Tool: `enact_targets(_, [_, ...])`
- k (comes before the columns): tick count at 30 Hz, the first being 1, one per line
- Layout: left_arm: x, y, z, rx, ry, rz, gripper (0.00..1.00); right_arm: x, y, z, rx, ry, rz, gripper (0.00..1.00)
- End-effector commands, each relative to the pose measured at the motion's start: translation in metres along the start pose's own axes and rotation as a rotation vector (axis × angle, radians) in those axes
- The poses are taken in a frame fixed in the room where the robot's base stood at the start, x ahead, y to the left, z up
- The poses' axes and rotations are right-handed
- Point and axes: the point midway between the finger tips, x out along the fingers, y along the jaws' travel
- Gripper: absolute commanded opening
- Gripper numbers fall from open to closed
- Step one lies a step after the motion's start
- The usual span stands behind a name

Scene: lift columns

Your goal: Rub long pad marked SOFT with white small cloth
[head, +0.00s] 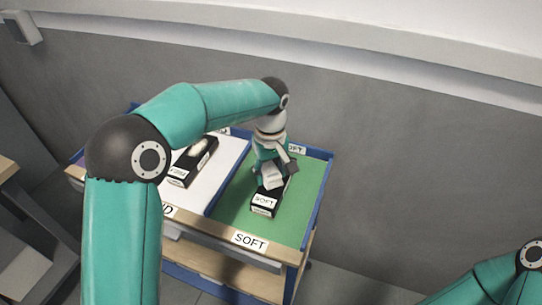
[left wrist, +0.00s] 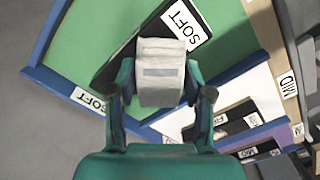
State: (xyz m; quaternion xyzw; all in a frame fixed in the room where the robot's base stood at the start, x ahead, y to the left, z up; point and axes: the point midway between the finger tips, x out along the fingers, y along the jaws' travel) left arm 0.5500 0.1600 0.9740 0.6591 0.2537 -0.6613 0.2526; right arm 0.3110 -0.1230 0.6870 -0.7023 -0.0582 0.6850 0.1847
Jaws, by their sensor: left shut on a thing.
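The long black pad (head: 263,212) with a SOFT label lies on a green mat. It also shows in the left wrist view (left wrist: 118,60), running diagonally, with its label at the upper right end. My left gripper (head: 271,170) is over the pad. It is shut on the small white cloth (left wrist: 161,72), which shows between the fingers in the left wrist view and covers the pad's middle. I cannot tell whether the cloth touches the pad. My right gripper is out of view.
The green mat (head: 235,213) sits in a blue-rimmed section of a wooden cart. Beside it, a white section (head: 218,166) holds another black pad (head: 192,163) with a label like FIRM. A grey wall stands behind. Part of my right arm shows at lower right.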

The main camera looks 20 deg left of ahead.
Motion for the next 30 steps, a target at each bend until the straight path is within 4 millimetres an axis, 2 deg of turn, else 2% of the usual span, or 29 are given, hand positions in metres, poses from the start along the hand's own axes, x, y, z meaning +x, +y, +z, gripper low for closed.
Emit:
enact_targets(3, [-0.015,-0.001,-0.001,-0.003,0.001,0.001,0.18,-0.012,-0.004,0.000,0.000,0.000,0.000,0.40])
enact_targets(12, [-0.037,-0.004,-0.002,-0.008,0.001,0.002,0.18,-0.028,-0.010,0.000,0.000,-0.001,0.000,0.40])
enact_targets(30, [-0.038,-0.004,-0.002,-0.008,0.001,0.001,0.18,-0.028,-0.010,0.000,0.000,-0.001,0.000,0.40])
